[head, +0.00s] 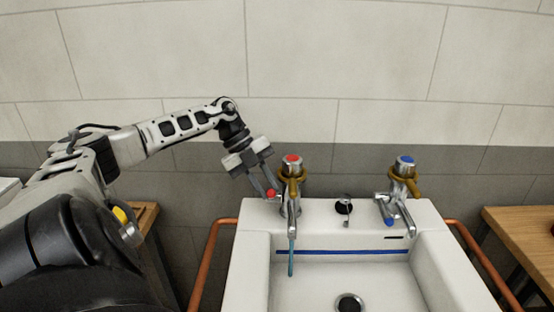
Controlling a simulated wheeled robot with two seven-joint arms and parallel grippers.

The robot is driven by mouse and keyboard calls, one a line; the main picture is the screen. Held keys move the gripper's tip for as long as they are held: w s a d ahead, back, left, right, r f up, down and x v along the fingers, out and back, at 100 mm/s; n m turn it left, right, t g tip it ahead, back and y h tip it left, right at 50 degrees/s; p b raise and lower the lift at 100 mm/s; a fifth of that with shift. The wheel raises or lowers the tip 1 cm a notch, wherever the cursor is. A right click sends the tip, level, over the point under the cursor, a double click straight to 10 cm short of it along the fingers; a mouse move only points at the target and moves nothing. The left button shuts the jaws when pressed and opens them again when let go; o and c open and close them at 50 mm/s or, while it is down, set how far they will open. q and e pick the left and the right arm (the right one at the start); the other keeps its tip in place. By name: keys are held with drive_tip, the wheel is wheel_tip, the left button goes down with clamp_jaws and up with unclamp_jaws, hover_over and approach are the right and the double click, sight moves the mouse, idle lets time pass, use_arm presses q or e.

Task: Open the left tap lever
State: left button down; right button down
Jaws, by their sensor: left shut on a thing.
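The left tap (291,201) is chrome with a red cap and a brass-coloured collar. It stands at the back left of the white sink (255,212). Its lever has a red tip (271,193) and points left. My left gripper (267,189) reaches down from the upper left and is shut on this lever near the red tip; its fingers partly hide the lever. A thin blue stream (291,257) hangs below the left tap's spout. My right gripper is out of view.
The right tap (405,187) has a blue cap and a blue-tipped lever (389,222) pointing forward. A small black-and-chrome fitting (344,207) sits between the taps. Copper rails (208,264) flank the sink. A wooden table (525,232) stands at right, and a tiled wall is behind.

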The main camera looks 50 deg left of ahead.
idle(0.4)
use_arm(q)
drive_tip(key=c, duration=1.3)
unclamp_jaws()
drive_tip(key=v, duration=0.7)
drive_tip(key=shift+a+r+b, duration=0.2)
drive_tip(key=shift+a+b, duration=0.05)
drive_tip(key=shift+b, duration=0.2)
